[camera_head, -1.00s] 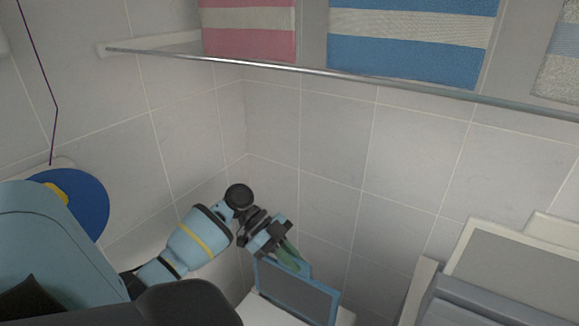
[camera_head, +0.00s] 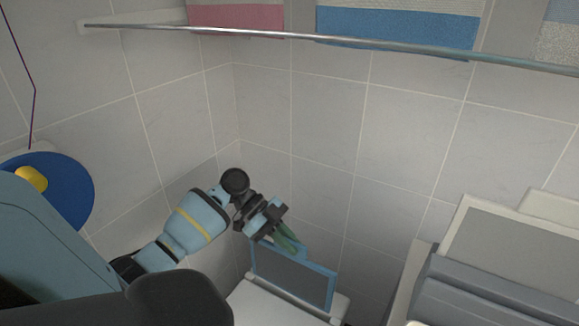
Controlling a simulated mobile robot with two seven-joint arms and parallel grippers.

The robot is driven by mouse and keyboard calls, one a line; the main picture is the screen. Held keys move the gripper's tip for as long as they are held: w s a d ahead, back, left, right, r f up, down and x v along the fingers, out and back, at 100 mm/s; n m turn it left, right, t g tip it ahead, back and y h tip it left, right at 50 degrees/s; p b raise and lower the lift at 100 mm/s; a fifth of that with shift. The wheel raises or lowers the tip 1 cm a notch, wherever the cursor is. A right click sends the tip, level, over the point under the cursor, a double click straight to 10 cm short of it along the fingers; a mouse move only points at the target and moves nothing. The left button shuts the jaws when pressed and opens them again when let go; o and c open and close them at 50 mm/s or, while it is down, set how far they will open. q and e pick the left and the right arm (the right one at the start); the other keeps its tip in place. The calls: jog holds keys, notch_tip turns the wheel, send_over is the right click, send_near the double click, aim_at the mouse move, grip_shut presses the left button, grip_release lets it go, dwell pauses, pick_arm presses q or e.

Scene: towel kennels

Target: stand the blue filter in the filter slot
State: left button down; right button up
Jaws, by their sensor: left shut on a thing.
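The blue filter (camera_head: 293,277) is a flat grey panel with a blue frame and a tab on its top edge. It hangs roughly upright, a little tilted, above a white surface (camera_head: 262,307) at the bottom centre. My left gripper (camera_head: 284,236) is shut on the filter's top edge, with greenish fingers. The filter's lower edge is close to the white surface; I cannot tell whether they touch. I cannot make out the filter slot for certain. My right gripper is not in view.
A chrome rail (camera_head: 330,42) crosses the top, with a pink towel (camera_head: 235,20) and a blue towel (camera_head: 398,32) behind it. A grey unit with a ridged top (camera_head: 480,290) stands at the lower right. A blue disc (camera_head: 62,200) is on the left wall.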

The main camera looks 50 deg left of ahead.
aim_at(285, 250)
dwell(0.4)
